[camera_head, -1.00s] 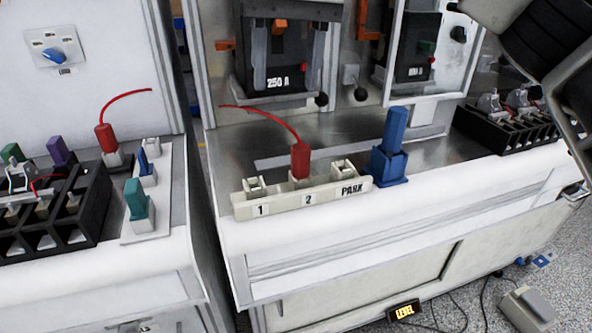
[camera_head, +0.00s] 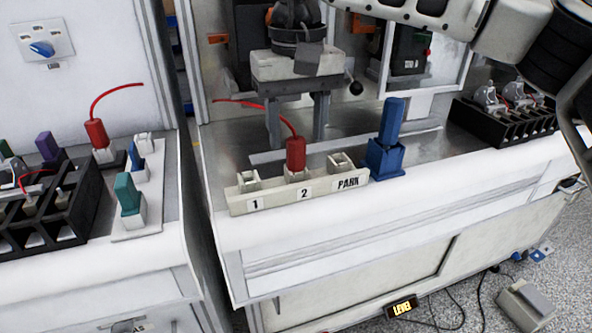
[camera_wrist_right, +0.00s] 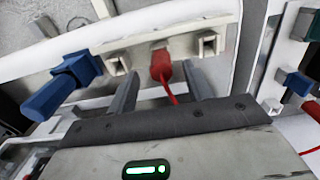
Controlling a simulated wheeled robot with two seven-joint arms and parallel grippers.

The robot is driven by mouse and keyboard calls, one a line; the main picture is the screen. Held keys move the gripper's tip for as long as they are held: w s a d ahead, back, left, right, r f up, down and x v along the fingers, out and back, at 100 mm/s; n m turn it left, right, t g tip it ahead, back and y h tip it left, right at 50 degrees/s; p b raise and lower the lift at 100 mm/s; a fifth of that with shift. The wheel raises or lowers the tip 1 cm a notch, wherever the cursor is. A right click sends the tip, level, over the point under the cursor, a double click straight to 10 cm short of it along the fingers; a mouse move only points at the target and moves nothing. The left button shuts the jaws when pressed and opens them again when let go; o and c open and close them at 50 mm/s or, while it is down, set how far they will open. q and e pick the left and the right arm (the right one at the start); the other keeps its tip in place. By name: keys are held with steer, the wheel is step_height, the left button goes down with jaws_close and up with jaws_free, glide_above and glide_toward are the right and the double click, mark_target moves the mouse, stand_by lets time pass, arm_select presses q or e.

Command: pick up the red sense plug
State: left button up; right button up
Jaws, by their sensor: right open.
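A red plug (camera_head: 295,153) with a curved red lead stands upright in position 2 of the white holder strip (camera_head: 240,205) marked 1, 2 and PARK. My right gripper (camera_head: 297,138) points down just behind and above it, fingers apart and empty. In the right wrist view the red plug (camera_wrist_right: 161,66) lies just beyond the gap between my open fingers (camera_wrist_right: 160,85); I see no contact. A second red plug (camera_head: 96,134) with a red lead stands on the left bench. My left gripper is not in view.
A blue plug in a blue holder (camera_head: 385,158) stands right of the strip. Positions 1 and PARK look empty. A teal plug (camera_head: 130,195) and a black rack (camera_head: 75,215) are on the left bench. Another black rack (camera_head: 505,125) is at right.

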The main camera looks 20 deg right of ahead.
mark_target(296, 139)
step_height(296, 139, down, 3)
steer(key=shift+w+f, duration=0.1)
steer(key=shift+f, duration=0.05)
steer(key=shift+a, duration=0.1)
steer(key=c, duration=1.1)
